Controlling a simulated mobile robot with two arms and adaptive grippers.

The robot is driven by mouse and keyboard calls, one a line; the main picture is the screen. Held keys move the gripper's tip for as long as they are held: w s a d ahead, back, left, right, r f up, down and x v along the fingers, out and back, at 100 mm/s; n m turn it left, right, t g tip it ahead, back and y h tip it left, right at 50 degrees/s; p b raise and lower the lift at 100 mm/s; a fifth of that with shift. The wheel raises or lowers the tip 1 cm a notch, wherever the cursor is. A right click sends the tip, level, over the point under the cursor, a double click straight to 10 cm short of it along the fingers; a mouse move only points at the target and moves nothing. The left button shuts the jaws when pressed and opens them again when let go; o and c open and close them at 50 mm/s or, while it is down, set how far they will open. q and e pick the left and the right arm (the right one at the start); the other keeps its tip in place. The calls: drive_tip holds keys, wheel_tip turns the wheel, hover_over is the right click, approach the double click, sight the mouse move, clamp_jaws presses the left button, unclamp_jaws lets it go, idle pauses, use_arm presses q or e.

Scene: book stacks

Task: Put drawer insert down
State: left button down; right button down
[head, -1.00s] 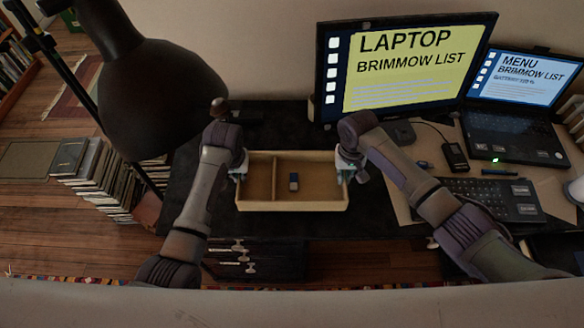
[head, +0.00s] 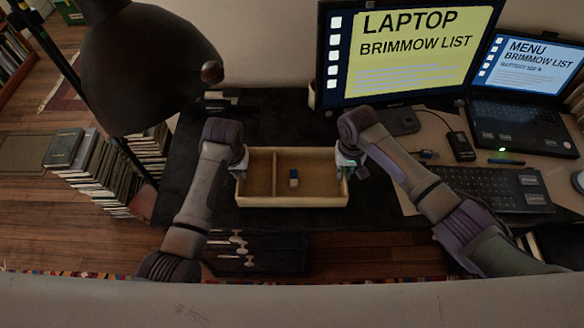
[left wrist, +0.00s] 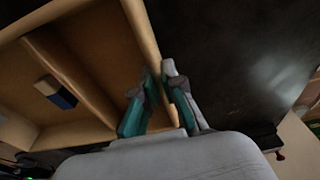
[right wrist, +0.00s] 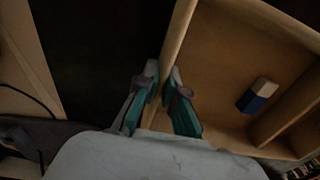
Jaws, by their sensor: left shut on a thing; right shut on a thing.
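The drawer insert (head: 292,203) is a shallow wooden tray with one divider, over the black desk in the head view. A small blue and white block (head: 294,178) lies in its larger right compartment. My left gripper (head: 241,172) is shut on the insert's left end wall; the left wrist view shows the fingers (left wrist: 160,95) on either side of that wall. My right gripper (head: 346,168) is shut on the right end wall, which passes between its fingers (right wrist: 163,92) in the right wrist view. Whether the insert's underside touches the desk cannot be told.
A monitor (head: 400,50), a laptop (head: 520,100) and a keyboard (head: 490,188) stand to the right. A black lamp (head: 150,75) overhangs the left. The black desk (head: 280,120) is clear behind the insert. An open drawer (head: 245,255) with utensils shows below the front edge.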

use_arm(q)
drive_tip(key=shift+f+b, duration=0.3)
drive_tip(key=shift+f, duration=0.3)
use_arm(e)
drive_tip(key=shift+f, duration=0.55)
use_arm(q)
drive_tip(key=c, duration=1.5)
unclamp_jaws()
drive_tip(key=shift+r, duration=0.3)
use_arm(e)
drive_tip(key=c, duration=1.5)
unclamp_jaws()
drive_tip(key=shift+r, duration=0.25)
use_arm(q)
drive_tip(key=shift+o, duration=1.1)
use_arm(e)
drive_tip(key=shift+o, duration=1.1)
drive_tip(key=shift+r, duration=0.1)
use_arm(q)
wheel_tip(320, 180, up, 12)
drive_tip(key=s, duration=0.2)
use_arm(e)
wheel_tip(320, 180, up, 12)
